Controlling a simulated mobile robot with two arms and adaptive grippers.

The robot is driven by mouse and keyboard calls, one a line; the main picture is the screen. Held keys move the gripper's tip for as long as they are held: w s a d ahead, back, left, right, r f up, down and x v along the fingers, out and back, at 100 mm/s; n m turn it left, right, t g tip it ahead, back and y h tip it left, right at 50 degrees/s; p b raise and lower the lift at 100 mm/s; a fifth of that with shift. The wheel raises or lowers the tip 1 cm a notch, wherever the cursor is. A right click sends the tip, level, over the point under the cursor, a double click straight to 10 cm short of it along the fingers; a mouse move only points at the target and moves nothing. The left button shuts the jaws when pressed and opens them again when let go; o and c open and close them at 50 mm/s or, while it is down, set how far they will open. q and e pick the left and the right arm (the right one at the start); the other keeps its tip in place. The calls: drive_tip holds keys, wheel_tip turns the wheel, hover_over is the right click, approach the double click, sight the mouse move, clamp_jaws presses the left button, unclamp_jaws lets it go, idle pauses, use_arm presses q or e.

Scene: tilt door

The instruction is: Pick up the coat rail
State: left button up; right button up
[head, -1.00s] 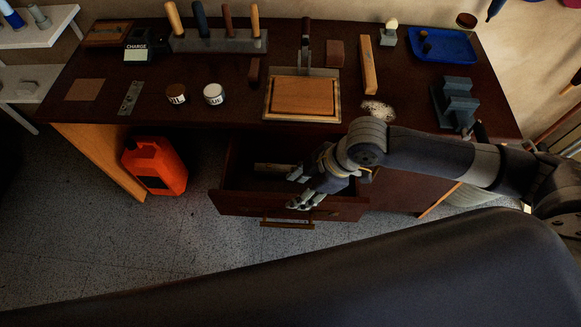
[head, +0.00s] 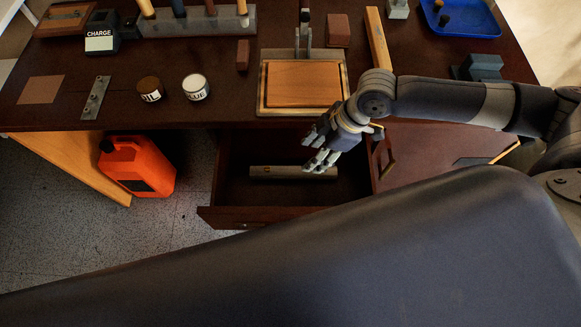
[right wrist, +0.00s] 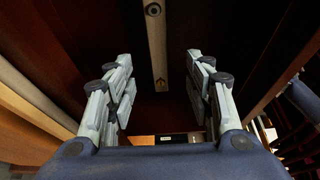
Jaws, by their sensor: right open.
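The coat rail, which I take to be the pale bar (head: 292,172), lies flat inside the open drawer (head: 228,213) under the workbench, running left to right. In the right wrist view a pale bar with a dark hole near its end (right wrist: 155,38) shows between and beyond the fingers. My right gripper (head: 318,148) is over the drawer near the bar's right end, open, fingers apart and empty. The same gripper (right wrist: 160,75) frames the bar in the wrist view, with no contact seen. My left gripper is not in view.
The workbench top (head: 225,110) overhangs the drawer's back. It carries a wooden board (head: 304,83), two labelled jars and several tools. An orange canister (head: 138,166) stands on the floor left of the drawer. My own dark body covers the lower picture.

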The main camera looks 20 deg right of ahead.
sight(295, 170)
drive_tip(key=shift+w+f, duration=0.45)
drive_tip(key=shift+f, duration=0.35)
drive_tip(key=x, duration=1)
drive_tip(key=shift+s+a+b, duration=0.2)
drive_tip(key=shift+a+b, duration=0.05)
drive_tip(key=shift+b, duration=0.15)
clamp_jaws()
